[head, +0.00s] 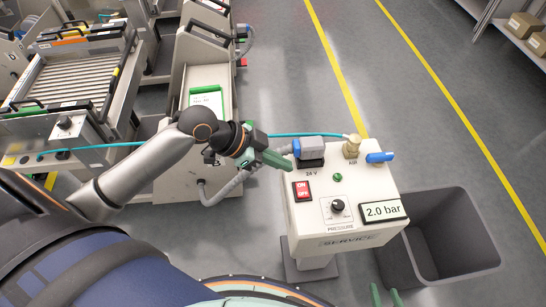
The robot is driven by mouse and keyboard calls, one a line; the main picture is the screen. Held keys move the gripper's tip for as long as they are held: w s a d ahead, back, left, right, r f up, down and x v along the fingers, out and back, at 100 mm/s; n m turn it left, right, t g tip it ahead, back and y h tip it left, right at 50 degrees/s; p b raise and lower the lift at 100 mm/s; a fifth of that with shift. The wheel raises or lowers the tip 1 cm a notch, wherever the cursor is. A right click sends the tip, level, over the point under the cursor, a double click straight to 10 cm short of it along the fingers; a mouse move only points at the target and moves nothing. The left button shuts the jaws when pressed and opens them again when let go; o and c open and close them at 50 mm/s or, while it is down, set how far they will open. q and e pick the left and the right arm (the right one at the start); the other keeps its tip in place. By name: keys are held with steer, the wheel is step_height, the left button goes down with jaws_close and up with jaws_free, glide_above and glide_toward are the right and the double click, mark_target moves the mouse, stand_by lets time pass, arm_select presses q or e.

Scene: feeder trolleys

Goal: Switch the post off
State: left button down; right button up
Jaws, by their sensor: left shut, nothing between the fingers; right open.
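The service post (363,228) is a pale box on a stand, right of centre. Its red switch (303,191), marked ON and OFF, sits on the left of the sloped face; I cannot tell which half is pressed. A small green lamp (338,177), a black pressure knob (338,205) and a display reading 2.0 bar (383,210) share the face. My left gripper (288,163) is shut and empty, near the top left of the post, above the switch in the picture. My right gripper (386,296) shows only its green fingertips at the bottom edge, apart and empty.
A grey plug (311,150) at 24 V, a brass AIR fitting (351,147) with a blue hose and a blue lever (380,157) stand along the post's back edge. An open grey bin (467,266) stands to its right. Trolleys (75,75) fill the left; floor beyond is clear.

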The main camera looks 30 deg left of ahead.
mark_target(307, 188)
arm_select(q)
steer(key=x, duration=0.4)
steer(key=f, duration=0.3)
steer(key=shift+w+d+f, duration=0.15)
steer(key=shift+d+f, duration=0.1)
steer(key=shift+f, duration=0.6)
steer(key=shift+f, duration=0.1)
steer(key=shift+w+f, duration=0.1)
steer(key=shift+f, duration=0.1)
steer(key=shift+r, duration=0.1)
steer(key=shift+s+d+r+p, duration=0.25)
steer(key=shift+s+r+p, duration=0.1)
steer(key=shift+s+p, duration=0.2)
steer(key=shift+s+d, duration=0.1)
